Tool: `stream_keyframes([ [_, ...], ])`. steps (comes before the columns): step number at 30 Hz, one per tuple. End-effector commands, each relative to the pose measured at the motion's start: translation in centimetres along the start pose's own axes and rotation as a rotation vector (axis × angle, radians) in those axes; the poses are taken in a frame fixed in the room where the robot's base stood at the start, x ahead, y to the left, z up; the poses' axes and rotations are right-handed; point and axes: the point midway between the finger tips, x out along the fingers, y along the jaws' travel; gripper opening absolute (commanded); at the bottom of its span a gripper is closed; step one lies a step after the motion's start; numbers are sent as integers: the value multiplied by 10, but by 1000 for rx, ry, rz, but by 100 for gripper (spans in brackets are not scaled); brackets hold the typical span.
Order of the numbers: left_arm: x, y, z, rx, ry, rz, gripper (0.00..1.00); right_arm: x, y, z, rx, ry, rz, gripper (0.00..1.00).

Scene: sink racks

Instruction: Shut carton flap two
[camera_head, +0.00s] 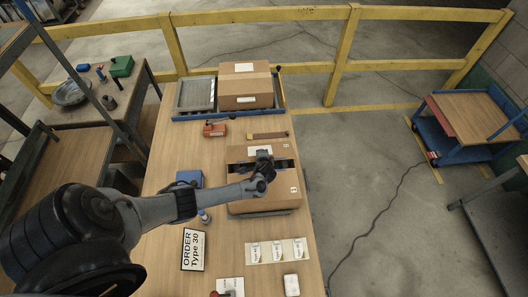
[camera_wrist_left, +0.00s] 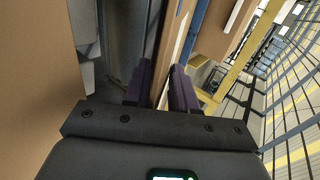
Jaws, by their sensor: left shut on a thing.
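The brown cardboard carton (camera_head: 268,206) stands on the wooden table in the head view, with a dark open gap (camera_head: 238,169) across its top. My left gripper (camera_head: 265,165) is over this gap, at the carton's top. In the left wrist view, my left gripper (camera_wrist_left: 160,90) has its two dark fingers on either side of a thin upright cardboard flap (camera_wrist_left: 174,48) and is shut on it. A brown carton panel (camera_wrist_left: 35,70) fills the left of that view. The head view does not show clearly which flap is held. My right gripper is not in view.
A closed carton (camera_head: 245,88) sits on a blue-edged rack (camera_head: 283,103) at the table's far end. Labels (camera_head: 277,251), an order sign (camera_head: 193,250) and a red tool (camera_head: 214,129) lie on the table. A yellow railing (camera_head: 340,60) runs behind.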

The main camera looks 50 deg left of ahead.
Motion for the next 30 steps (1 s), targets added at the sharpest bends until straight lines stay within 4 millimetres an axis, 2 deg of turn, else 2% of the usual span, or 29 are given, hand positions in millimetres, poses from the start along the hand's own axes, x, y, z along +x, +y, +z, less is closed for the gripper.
stream_keyframes([
  [1,3,18,3,16,-7,22,0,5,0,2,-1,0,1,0],
  [9,8,31,5,17,-10,25,0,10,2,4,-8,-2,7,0],
  [30,10,36,5,17,-12,27,0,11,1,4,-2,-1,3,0],
])
